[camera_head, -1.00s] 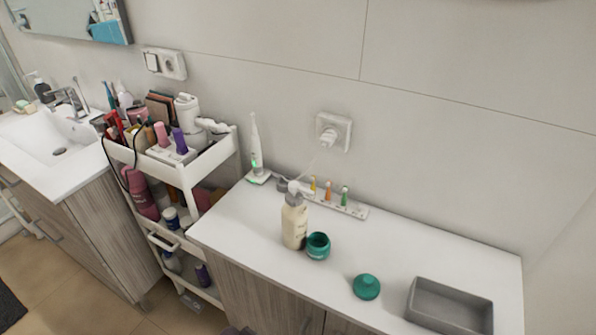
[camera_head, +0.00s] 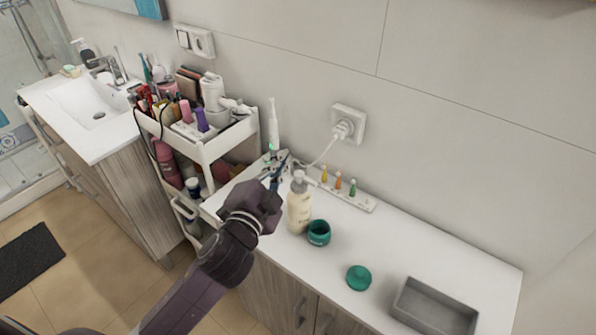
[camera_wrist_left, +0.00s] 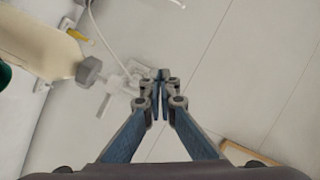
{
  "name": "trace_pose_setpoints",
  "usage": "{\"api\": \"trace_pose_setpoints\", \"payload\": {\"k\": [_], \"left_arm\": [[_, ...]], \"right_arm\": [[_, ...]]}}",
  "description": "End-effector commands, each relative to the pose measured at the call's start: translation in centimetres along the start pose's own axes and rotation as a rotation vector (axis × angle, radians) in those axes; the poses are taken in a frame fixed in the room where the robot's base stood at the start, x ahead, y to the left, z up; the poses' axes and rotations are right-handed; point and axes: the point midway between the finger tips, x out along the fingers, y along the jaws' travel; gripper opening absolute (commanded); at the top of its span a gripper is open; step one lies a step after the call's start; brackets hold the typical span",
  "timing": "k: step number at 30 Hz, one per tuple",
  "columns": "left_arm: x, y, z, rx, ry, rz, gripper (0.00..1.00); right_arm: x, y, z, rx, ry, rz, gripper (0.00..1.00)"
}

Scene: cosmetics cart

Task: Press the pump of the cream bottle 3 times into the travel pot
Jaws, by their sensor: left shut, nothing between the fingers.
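The cream bottle (camera_head: 299,211) stands upright on the white counter, a cream-coloured body with a grey and white pump head (camera_head: 298,178). The green travel pot (camera_head: 318,233) stands open just right of the bottle's base. Its green lid (camera_head: 359,278) lies apart, further right. My left gripper (camera_head: 283,163) is just left of the pump head, near its height, shut and empty. In the left wrist view the fingertips (camera_wrist_left: 161,76) meet, with the bottle (camera_wrist_left: 40,38) and its pump (camera_wrist_left: 92,72) to their left. I cannot tell whether they touch the pump. My right gripper is not in view.
A grey tray (camera_head: 434,307) sits at the counter's right end. A strip with small coloured brush heads (camera_head: 346,188) and an electric toothbrush (camera_head: 272,128) stand along the wall. A plugged-in cable hangs behind the bottle. A loaded white cart (camera_head: 215,146) stands left of the counter.

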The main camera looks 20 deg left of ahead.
Motion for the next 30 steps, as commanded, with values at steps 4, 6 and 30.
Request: {"api": "trace_pose_setpoints", "payload": {"k": [4, 6, 30], "left_arm": [[1.2, -4.6, -6.1, 0.198, 0.2, -0.139, 0.0], [1.3, -6.3, -9.1, 0.303, 0.294, -0.204, 0.0], [-3.5, -2.1, -20.6, 2.162, 1.361, -0.626, 0.0]], "right_arm": [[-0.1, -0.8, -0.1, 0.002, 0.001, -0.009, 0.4], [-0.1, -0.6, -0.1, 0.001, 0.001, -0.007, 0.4], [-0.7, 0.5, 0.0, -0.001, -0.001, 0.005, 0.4]]}}
